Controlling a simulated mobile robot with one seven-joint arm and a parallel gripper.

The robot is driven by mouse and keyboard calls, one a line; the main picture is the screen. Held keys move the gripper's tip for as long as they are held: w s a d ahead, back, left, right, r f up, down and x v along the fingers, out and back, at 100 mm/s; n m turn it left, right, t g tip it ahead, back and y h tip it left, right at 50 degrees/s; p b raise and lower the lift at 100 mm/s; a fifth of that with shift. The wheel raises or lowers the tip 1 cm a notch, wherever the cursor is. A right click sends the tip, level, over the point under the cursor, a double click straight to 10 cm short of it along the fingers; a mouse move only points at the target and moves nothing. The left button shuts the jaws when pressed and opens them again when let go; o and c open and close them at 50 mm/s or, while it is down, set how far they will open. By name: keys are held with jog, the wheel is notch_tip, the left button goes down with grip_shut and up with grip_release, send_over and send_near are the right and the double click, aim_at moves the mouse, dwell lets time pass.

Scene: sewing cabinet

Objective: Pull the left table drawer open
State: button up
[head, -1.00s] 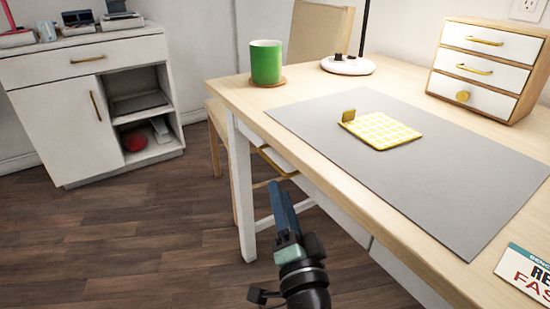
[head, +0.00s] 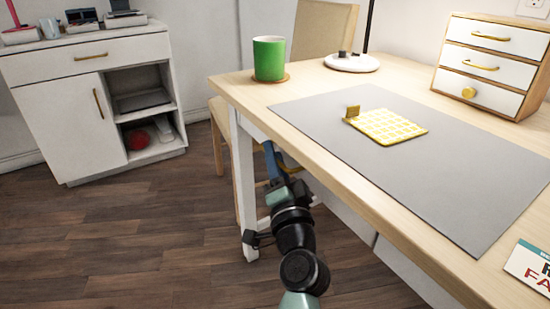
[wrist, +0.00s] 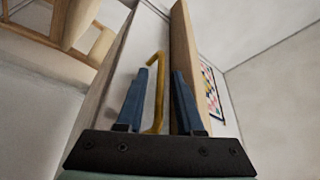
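The left table drawer has a white front (wrist: 140,48) and a brass bar handle (wrist: 157,88), below the wooden table top (wrist: 184,50). In the wrist view the handle lies between my gripper's (wrist: 162,95) two blue fingers, which are apart. The left finger is close to the handle; whether it touches is unclear. In the head view my gripper (head: 271,162) is beside the table's near left leg, under the edge of the top. The handle (head: 290,169) shows there just right of the fingers, partly hidden by my arm. The drawer looks closed.
The table (head: 345,176) carries a green cup (head: 269,60), a grey mat (head: 445,190), a yellow checked pad (head: 390,128) and a small drawer box (head: 478,95). A wooden chair (head: 322,32) stands behind. A white cabinet (head: 65,130) stands left; floor between is clear.

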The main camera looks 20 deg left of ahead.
grip_shut()
dwell(1.2)
